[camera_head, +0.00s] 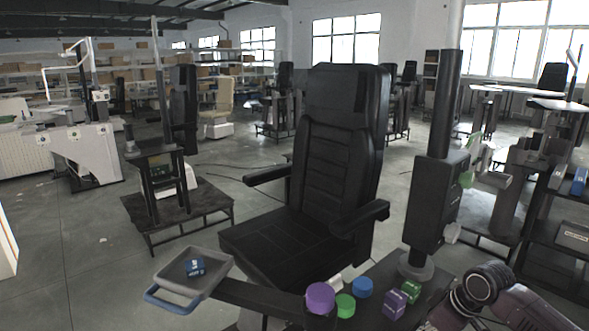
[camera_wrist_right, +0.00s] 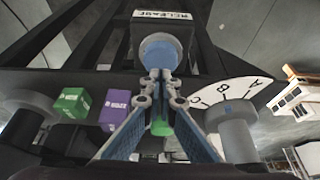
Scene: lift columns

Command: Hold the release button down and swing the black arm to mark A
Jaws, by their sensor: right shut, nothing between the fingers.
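In the right wrist view a round blue button (camera_wrist_right: 160,48) sits on a black housing under a white RELEASE label (camera_wrist_right: 163,14). My right gripper (camera_wrist_right: 161,76) is shut and empty; its fingertips overlap the button's lower edge, and I cannot tell whether they touch it. A white dial plate (camera_wrist_right: 225,94) carries the marks A, B and C, with a grey round post (camera_wrist_right: 235,132) in front of it. In the head view a black arm (camera_head: 262,297) carries a grey tray (camera_head: 177,283) with a blue block (camera_head: 195,267). The left gripper is not in view.
In the head view a purple cap (camera_head: 320,298), a green cap (camera_head: 345,305) and a blue cap (camera_head: 362,287) stand near a purple box (camera_head: 395,304) and a green box (camera_head: 411,291). A black chair (camera_head: 300,235) and a dark column (camera_head: 437,180) stand behind.

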